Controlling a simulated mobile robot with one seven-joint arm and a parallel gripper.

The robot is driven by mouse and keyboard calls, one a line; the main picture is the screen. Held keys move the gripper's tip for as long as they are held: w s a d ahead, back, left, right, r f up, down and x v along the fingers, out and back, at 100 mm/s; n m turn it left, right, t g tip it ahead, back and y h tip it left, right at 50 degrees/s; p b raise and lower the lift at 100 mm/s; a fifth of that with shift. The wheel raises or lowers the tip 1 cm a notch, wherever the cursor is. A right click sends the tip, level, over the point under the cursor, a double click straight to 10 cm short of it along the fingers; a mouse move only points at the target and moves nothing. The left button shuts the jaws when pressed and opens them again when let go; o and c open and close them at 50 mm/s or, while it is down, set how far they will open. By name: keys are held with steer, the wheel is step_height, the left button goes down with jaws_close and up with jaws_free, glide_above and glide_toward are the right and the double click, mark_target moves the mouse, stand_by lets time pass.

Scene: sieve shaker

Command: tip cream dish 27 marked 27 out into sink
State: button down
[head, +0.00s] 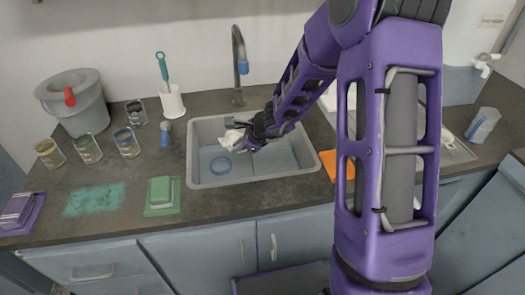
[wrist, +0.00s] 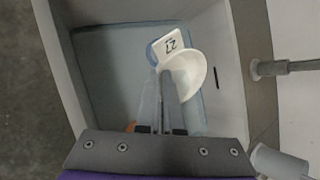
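The cream dish 27 (wrist: 190,72) is in my gripper, with its white tab marked 27 (wrist: 173,43) facing the wrist camera. The dish looks steeply tilted; whether anything is inside cannot be seen. In the head view the dish (head: 232,138) is small and pale, above the left part of the sink. My gripper (wrist: 164,74) is shut on the dish near its tab, and it also shows over the sink in the head view (head: 244,136). The grey sink (head: 235,181) lies below, with its rim around the gripper and dish.
A small orange patch (wrist: 130,127) shows beside my fingers, partly hidden. The tap (head: 239,65) stands behind the sink. A green sponge (head: 160,190) is left of it, an orange cloth (head: 329,164) right. Several jars stand farther left.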

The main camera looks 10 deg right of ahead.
steer(key=shift+d+r+y, duration=0.25)
steer(key=shift+d+y, duration=0.35)
steer(key=shift+d, duration=0.25)
stand_by(0.3)
steer(key=shift+s+d+r+m+y+p, duration=0.1)
steer(key=shift+d+r+m+y+p, duration=0.1)
steer(key=shift+d+m+y+p, duration=0.35)
stand_by(0.5)
steer(key=shift+d+r+m+t+y, duration=0.25)
steer(key=shift+d+t+y, duration=0.1)
steer(key=shift+y, duration=0.55)
steer(key=shift+d+r+m+t+y, duration=0.1)
steer(key=shift+d+m+t+y, duration=0.2)
steer(key=shift+y, duration=0.55)
stand_by(1.5)
steer(key=h, duration=0.1)
steer(key=a+f+n+g+h, duration=0.1)
steer(key=h, duration=0.1)
steer(key=shift+a+b, duration=0.1)
steer(key=shift+b, duration=0.25)
